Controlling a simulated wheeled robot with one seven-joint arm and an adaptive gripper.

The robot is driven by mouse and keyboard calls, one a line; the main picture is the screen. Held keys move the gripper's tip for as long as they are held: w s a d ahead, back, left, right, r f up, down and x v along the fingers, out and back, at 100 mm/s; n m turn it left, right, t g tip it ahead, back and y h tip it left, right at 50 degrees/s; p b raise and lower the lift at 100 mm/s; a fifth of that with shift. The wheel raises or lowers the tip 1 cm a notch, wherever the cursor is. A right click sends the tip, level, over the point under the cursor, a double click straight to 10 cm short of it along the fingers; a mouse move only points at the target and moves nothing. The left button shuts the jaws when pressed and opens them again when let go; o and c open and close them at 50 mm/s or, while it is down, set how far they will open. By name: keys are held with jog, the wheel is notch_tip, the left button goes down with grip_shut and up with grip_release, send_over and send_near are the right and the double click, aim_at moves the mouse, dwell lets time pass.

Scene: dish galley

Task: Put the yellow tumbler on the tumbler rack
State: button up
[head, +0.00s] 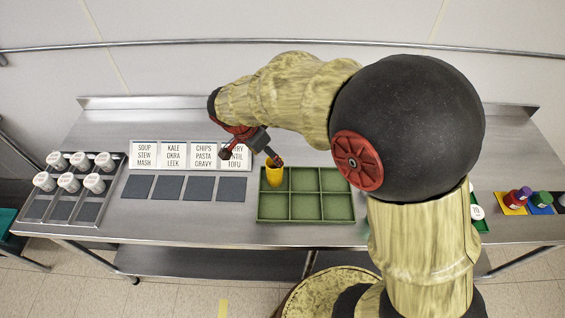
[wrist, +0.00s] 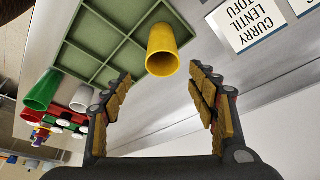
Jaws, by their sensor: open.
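The yellow tumbler (head: 274,176) stands in the back left compartment of the green six-compartment rack (head: 305,221) in the head view. In the wrist view the tumbler (wrist: 162,42) is at the corner of the green rack (wrist: 108,72), just beyond my fingertips. My gripper (head: 249,157) is above and behind the tumbler, tilted down toward it. In the wrist view my gripper (wrist: 159,75) is open, with a finger to each side of the line to the tumbler and nothing held. The rack's other compartments look empty.
Four label cards (head: 174,155) stand behind dark square mats (head: 168,188). A grey rack (head: 36,209) with several white cups is at the left. Coloured items, including a red one (head: 517,197), sit at the right. My arm hides part of the right counter.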

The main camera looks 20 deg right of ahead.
jog(key=s+d+r+n+t+y, duration=0.1)
jog(key=s+r+n+t+y, duration=0.1)
jog(key=s+r+n, duration=0.4)
jog(key=s+d+r+n+t+y, duration=0.1)
jog(key=s+r+n, duration=0.6)
jog(key=s, duration=0.9)
jog(key=shift+d+r+t+y, duration=0.25)
jog(key=shift+r+t+y, duration=0.2)
jog(key=shift+r, duration=0.7)
jog(key=shift+w, duration=0.1)
